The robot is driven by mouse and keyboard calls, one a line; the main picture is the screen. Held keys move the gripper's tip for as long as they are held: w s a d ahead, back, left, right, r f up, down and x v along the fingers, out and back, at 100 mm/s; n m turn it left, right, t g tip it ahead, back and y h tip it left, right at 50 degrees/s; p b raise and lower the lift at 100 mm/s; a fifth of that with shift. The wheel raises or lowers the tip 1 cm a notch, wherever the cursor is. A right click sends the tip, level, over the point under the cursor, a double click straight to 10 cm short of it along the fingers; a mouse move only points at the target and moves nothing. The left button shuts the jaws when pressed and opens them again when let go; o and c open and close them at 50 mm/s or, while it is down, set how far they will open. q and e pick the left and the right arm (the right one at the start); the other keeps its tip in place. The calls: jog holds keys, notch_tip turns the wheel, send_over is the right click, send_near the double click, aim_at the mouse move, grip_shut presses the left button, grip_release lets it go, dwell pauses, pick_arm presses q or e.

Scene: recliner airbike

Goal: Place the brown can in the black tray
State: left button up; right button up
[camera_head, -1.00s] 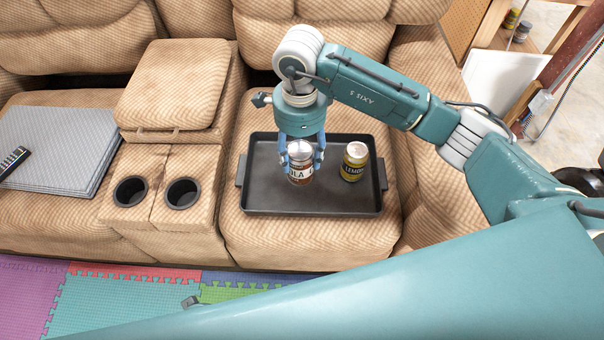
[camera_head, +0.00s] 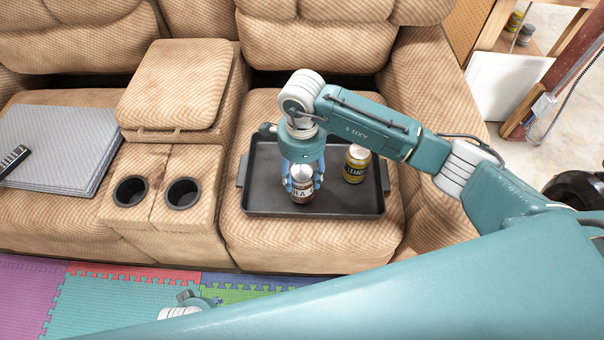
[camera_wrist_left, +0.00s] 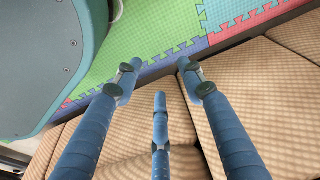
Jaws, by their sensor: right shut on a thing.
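The brown can (camera_head: 302,196), with a white-lettered label and silver top, is upright over the front middle of the black tray (camera_head: 262,200). My right gripper (camera_head: 302,184) points down and is shut on the can's upper part. I cannot tell whether the can's base touches the tray floor. The tray lies flat on the right seat of the recliner. My left gripper (camera_wrist_left: 158,78) has its fingers spread, with nothing between them, above the sofa front and floor mats in the left wrist view.
A yellow and dark lemon can (camera_head: 356,164) stands in the tray, right of the brown can. Two cup holders (camera_head: 182,193) are in the console to the left. A grey board (camera_head: 60,150) with a remote (camera_head: 13,161) lies on the left seat.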

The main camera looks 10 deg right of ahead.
aim_at(302, 170)
jog(key=o, duration=1.1)
jog(key=shift+f, duration=0.15)
jog(key=shift+c, duration=0.2)
jog(key=o, duration=0.4)
pick_arm(q)
jog(key=shift+w+r, duration=0.25)
jog(key=shift+r, duration=0.15)
pick_arm(e)
jog(key=shift+r, duration=0.2)
notch_tip(302, 170, up, 3)
jog(key=shift+w+p, duration=0.1)
jog(key=shift+p, duration=0.2)
pick_arm(q)
jog(key=f, duration=0.1)
jog(key=s+f, duration=0.2)
jog(key=f, duration=0.1)
jog(key=shift+s+a+f+p, duration=0.1)
jog(key=shift+s+a+p, duration=0.05)
jog(key=shift+s+p, duration=0.15)
pick_arm(e)
notch_tip(302, 170, up, 9)
